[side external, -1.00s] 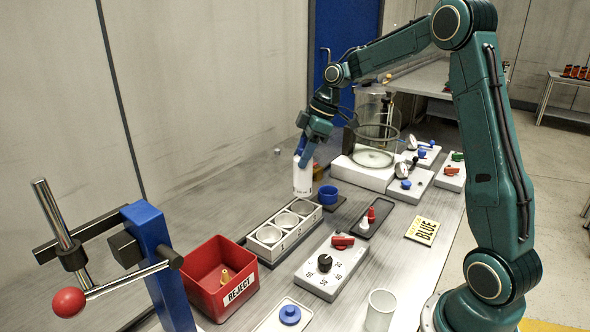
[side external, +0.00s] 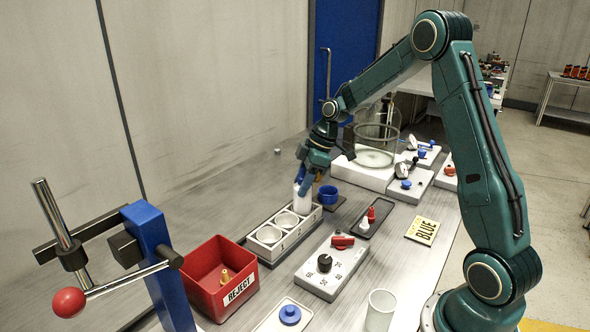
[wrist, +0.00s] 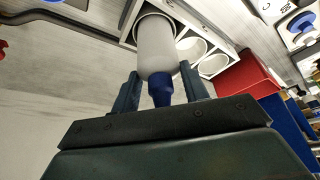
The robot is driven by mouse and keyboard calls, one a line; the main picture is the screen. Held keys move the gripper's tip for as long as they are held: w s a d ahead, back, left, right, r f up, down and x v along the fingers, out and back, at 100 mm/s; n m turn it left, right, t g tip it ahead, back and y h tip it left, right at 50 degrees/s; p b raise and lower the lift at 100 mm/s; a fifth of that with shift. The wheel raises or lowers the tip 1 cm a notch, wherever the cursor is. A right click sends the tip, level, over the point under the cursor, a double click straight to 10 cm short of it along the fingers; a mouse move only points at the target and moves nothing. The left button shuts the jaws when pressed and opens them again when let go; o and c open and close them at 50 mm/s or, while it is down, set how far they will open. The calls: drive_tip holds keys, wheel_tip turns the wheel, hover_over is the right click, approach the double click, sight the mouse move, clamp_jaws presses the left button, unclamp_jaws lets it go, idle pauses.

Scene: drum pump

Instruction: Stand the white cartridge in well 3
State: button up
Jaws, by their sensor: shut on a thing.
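The white cartridge (side external: 301,199) is upright with its blue cap (wrist: 160,90) on top. It stands at the far-end well of the grey three-well block (side external: 268,255). In the wrist view the rim of that well surrounds the lower end of the cartridge (wrist: 155,45), which appears to be inside it; whether it rests on the bottom I cannot tell. My gripper (side external: 306,185) is shut on the cartridge near its top, with one finger on each side in the wrist view (wrist: 160,77). The other two wells (side external: 269,235) are empty. The well numbers are too small to read surely.
A red reject bin (side external: 208,300) is at the near end.

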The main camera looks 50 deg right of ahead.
drive_tip(key=shift+f, duration=0.25)
drive_tip(key=o, duration=1.4)
drive_tip(key=v, duration=1.2)
drive_tip(key=shift+r, duration=0.2)
drive_tip(key=shift+a, duration=0.1)
